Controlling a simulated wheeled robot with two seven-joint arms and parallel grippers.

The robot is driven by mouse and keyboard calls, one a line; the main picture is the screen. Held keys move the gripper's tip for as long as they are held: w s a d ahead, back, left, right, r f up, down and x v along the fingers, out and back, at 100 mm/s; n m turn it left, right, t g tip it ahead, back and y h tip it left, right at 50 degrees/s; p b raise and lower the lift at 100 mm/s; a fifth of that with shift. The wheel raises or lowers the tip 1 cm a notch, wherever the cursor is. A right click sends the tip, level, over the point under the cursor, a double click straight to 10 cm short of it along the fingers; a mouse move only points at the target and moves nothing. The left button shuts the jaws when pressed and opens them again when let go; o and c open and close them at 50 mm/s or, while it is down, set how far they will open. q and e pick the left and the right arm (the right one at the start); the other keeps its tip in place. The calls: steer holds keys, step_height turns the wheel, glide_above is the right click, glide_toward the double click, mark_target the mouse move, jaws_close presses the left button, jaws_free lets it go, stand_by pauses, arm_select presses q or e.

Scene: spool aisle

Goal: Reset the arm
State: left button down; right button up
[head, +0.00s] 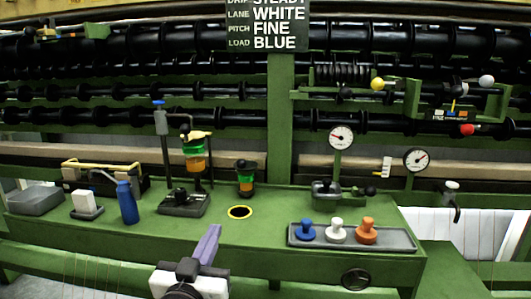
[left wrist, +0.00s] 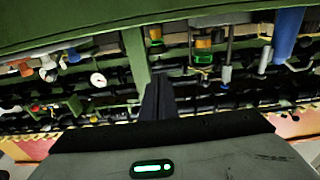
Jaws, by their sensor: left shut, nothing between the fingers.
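My left gripper (head: 208,244) is at the bottom middle of the head view, in front of the green bench (head: 270,235). Its purple-grey fingers are together, with nothing between them. They point up and away toward the ring-edged hole (head: 240,212) and stay apart from the things on the bench. The left wrist view shows the shut dark fingers (left wrist: 158,98), with the bench things upside down beyond them. My right gripper shows in neither view.
A blue bottle (head: 127,203) and a stand (head: 183,204) with a green-orange cup are at left. A grey tray (head: 390,238) holds blue, white and orange knobs at right. A sign (head: 268,40) and two gauges (head: 341,137) stand behind. The bench front middle is clear.

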arm_select(q)
steer(key=s+a+f+g, duration=0.15)
steer(key=s+f, duration=0.25)
steer(key=f, duration=0.5)
steer(key=s+a+f+g, duration=0.1)
steer(key=s+f+g, duration=0.2)
steer(key=s+f, duration=0.35)
steer(key=s+a+f+g+h, duration=0.1)
steer(key=s+f+g, duration=0.4)
steer(key=s+f, duration=1.2)
step_height(320, 180, up, 9)
steer(key=s+p, duration=0.1)
steer(key=p, duration=1.2)
steer(key=shift+s+a+r+m+y, duration=0.2)
steer(key=shift+a+m+y, duration=0.1)
steer(key=shift+a+m, duration=0.15)
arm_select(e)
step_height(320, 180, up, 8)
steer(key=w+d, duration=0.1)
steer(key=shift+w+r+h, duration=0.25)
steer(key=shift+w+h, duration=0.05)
arm_select(q)
steer(key=shift+g, duration=0.25)
